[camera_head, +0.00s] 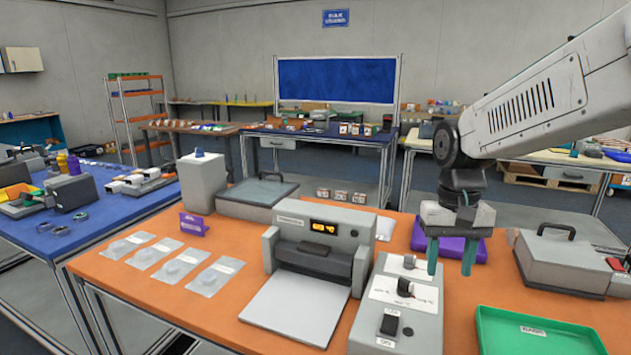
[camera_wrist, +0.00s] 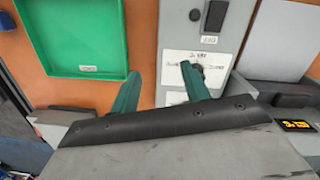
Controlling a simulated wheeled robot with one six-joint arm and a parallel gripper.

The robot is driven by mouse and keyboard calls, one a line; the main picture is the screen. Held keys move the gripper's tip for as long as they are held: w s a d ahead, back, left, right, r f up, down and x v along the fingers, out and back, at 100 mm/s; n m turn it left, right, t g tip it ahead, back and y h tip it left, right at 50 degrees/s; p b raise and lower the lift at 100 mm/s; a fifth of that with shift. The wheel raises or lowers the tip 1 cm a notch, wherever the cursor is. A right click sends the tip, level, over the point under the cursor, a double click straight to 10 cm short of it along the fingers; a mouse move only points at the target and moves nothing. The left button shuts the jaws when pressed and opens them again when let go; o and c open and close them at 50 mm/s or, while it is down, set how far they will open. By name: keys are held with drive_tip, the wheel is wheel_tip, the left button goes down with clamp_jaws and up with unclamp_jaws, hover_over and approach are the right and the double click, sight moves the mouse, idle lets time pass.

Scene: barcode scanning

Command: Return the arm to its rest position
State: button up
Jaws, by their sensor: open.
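My gripper (camera_head: 451,256) hangs from my arm at the right of the head view, pointing down. Its two green fingers are apart with nothing between them. It is above the orange table (camera_head: 150,290), over the right side of a grey control box (camera_head: 402,290) with black knobs and a switch. In the wrist view the fingers (camera_wrist: 160,95) spread apart in front of the control box's white label (camera_wrist: 195,72) and the bare orange table. I see no object held.
A grey machine (camera_head: 315,255) with a lit orange display stands left of the control box. A green tray (camera_head: 535,335) lies at front right. A grey lidded box (camera_head: 565,262) and a purple tray (camera_head: 440,245) are close to my gripper. Clear packets (camera_head: 180,267) lie at left.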

drive_tip(key=s+d+r+n+t, duration=0.1)
drive_tip(key=s+d+t, duration=0.1)
drive_tip(key=s, duration=1.9)
drive_tip(key=shift+s+d+r, duration=0.2)
